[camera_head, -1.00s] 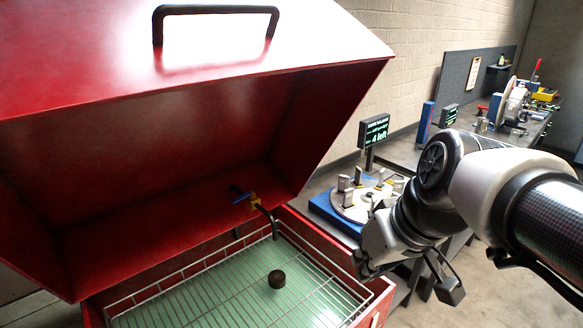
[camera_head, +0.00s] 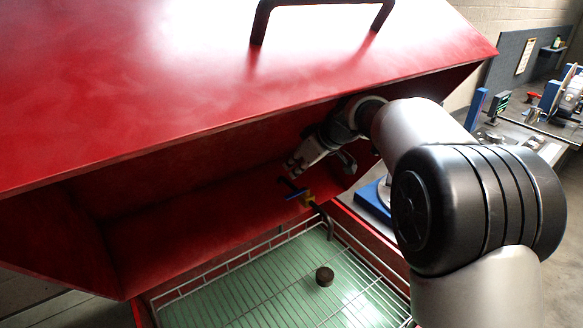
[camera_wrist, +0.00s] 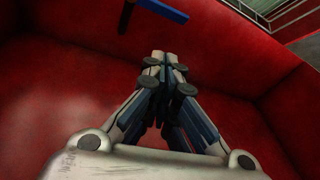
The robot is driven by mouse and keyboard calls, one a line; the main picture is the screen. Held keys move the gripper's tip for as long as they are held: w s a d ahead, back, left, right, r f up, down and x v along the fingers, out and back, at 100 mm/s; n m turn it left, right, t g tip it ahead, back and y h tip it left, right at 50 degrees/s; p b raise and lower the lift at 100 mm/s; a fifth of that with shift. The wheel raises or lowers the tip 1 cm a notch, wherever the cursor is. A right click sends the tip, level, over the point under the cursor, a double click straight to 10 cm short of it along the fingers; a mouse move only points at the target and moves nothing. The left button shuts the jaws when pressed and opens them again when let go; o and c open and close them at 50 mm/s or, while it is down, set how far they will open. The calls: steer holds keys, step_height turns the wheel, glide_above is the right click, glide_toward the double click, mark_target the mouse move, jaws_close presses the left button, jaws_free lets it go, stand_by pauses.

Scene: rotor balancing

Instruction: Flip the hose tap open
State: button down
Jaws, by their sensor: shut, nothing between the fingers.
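The hose tap (camera_head: 308,201) is a small brass body with a blue lever (camera_head: 296,194) and a dark bent spout, on the red inner back wall of the open washer cabinet. In the wrist view the blue lever (camera_wrist: 163,10) shows at the top edge, beyond my fingertips. My gripper (camera_head: 290,168) is inside the cabinet under the raised lid, a little above the tap and apart from it. In the wrist view my gripper (camera_wrist: 168,58) has its fingers together with nothing between them.
The red lid (camera_head: 230,80) with a black handle hangs over my arm. A wire rack (camera_head: 250,262) lies over a green basin below, with a small dark round part (camera_head: 324,276) on it. A workbench (camera_head: 530,125) stands to the right.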

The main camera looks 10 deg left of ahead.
mark_target(292, 195)
steer(key=shift+w+a+f+b, duration=0.15)
steer(key=shift+f+b, duration=0.3)
steer(key=shift+f, duration=0.7)
steer(key=shift+w+a+f+b, duration=0.1)
steer(key=shift+a+f+b, duration=0.25)
steer(key=shift+f, duration=0.85)
steer(key=shift+w+a+f+b, duration=0.15)
steer(key=shift+f+b, duration=0.35)
steer(key=shift+f, duration=0.65)
steer(key=shift+s+d+n+g, duration=0.25)
steer(key=shift+n+g, duration=0.05)
steer(key=shift+n, duration=0.2)
steer(key=d+n+g+p, duration=0.3)
steer(key=d+n+p, duration=0.1)
steer(key=n+p, duration=0.1)
steer(key=s+d+n+g+p, duration=0.1)
steer(key=d+n+g+p, duration=0.1)
steer(key=n+p, duration=0.1)
steer(key=shift+r+g+y, duration=0.1)
steer(key=shift+g+y, duration=0.2)
steer(key=shift+w+d, duration=0.1)
steer(key=shift+w, duration=0.05)
steer(key=shift+w+r+p, duration=0.1)
steer(key=shift+w+p, duration=0.1)
steer(key=shift+p, duration=0.7)
